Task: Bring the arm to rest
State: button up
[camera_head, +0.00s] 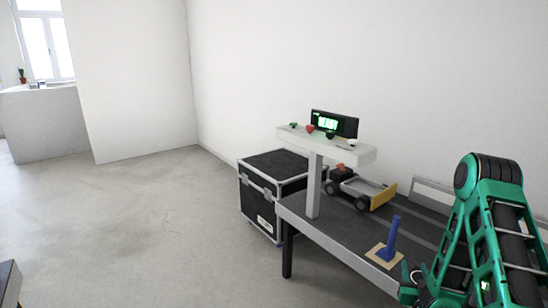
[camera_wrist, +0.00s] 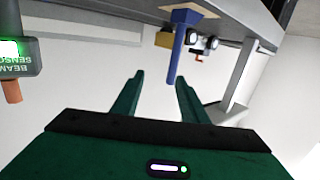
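My green arm (camera_head: 490,220) stands folded at the right of the head view, over the near end of the dark table. In the wrist view my gripper (camera_wrist: 160,83) has its two green fingers spread apart, with nothing held between them. In the head view the gripper is hard to make out low at the right. A blue post (camera_head: 390,240) stands on a tan square base on the table, left of my arm. The post also shows in the wrist view (camera_wrist: 177,55), beyond the fingertips.
A toy truck (camera_head: 358,187) sits on the table (camera_head: 335,228) behind a white raised shelf (camera_head: 350,150) with small coloured items and a lit display (camera_head: 333,124). A black case (camera_head: 275,185) stands beyond. A beam sensor (camera_wrist: 12,60) shows at left.

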jog(key=s+d+r+g, duration=0.2)
jog(key=d+r+g, duration=0.2)
jog(key=r+g, duration=0.25)
jog(key=s+r+m+g+y, duration=0.1)
jog(key=s+r+g, duration=0.2)
jog(key=s+r, duration=0.55)
jog(key=s+a+r+g+y, duration=0.1)
jog(key=s+a+r+g, duration=0.1)
jog(key=s, duration=0.7)
jog(key=s+a+r+m+g+y, duration=0.1)
jog(key=s+a+r+g+y, duration=0.1)
jog(key=s, duration=0.8)
jog(key=s+a+r+m+g+y, duration=0.1)
jog(key=s+a+r+g, duration=0.2)
jog(key=s+a, duration=0.3)
jog(key=s, duration=0.3)
jog(key=shift+s+r, duration=0.25)
jog(key=shift+r, duration=0.15)
